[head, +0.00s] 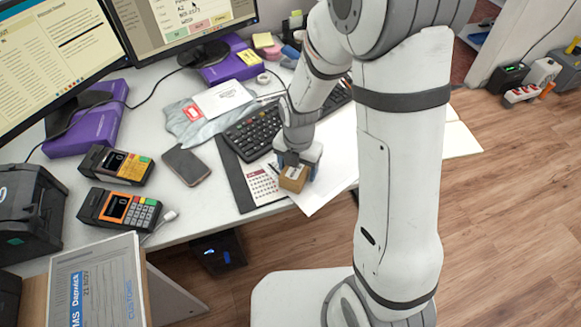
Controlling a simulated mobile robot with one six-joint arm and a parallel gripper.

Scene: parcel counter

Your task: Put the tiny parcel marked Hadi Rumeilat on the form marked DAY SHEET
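A tiny brown cardboard parcel (292,179) with a pale label shows in the head view, near the front edge of the desk. The name on its label is too small to read. My gripper (296,168) points down over it, with a blue fingertip on either side, and appears shut on it. Whether the parcel touches the surface below cannot be told. White sheets (322,192) lie under and to the right of it, partly hidden by my arm. No DAY SHEET heading is readable on them.
A dark desk pad with a calendar sheet (264,186) lies just left of the parcel. A black keyboard (254,136), phone (185,164), two card terminals (120,208) and a grey mailing bag (190,125) lie further left and behind. Monitors (190,22) stand at the back.

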